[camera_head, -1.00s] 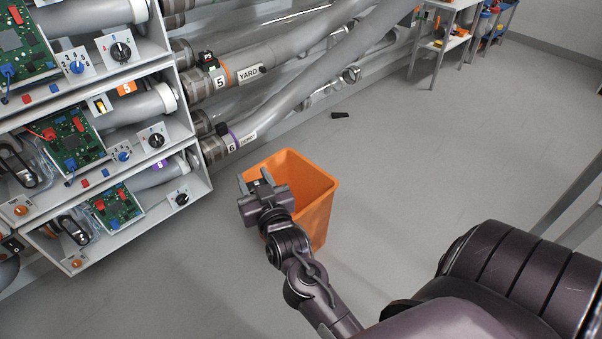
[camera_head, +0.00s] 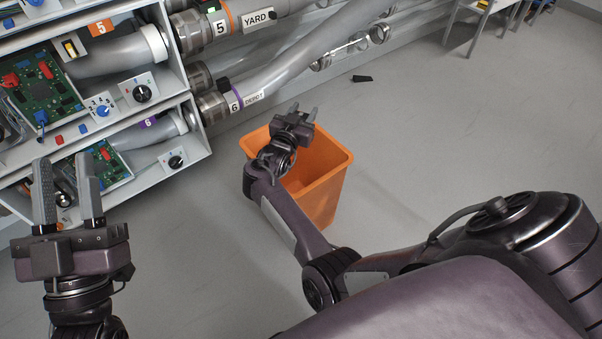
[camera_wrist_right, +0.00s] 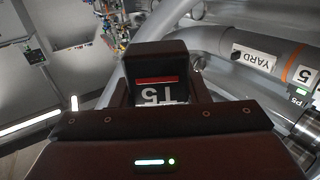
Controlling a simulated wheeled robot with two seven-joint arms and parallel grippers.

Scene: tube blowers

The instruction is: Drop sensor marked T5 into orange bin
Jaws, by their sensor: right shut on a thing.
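My right gripper (camera_head: 295,113) is above the far side of the orange bin (camera_head: 322,195), its fingers pointing away past the far rim. It is shut on the T5 sensor (camera_wrist_right: 159,88), a small dark block with a red stripe and a white label reading T5 upside down in the right wrist view. In the head view the sensor cannot be made out between the fingers. My left gripper (camera_head: 67,175) is open and empty at the lower left, in front of the shelves. The bin stands upright on the floor, its mouth partly hidden by my right arm.
Shelves with circuit boards and dials (camera_head: 143,93) stand at the left. Grey pipes marked 5 YARD (camera_head: 258,18) and 6 (camera_head: 235,101) run along the wall behind the bin. A small black object (camera_head: 362,78) lies on the floor. The floor right of the bin is clear.

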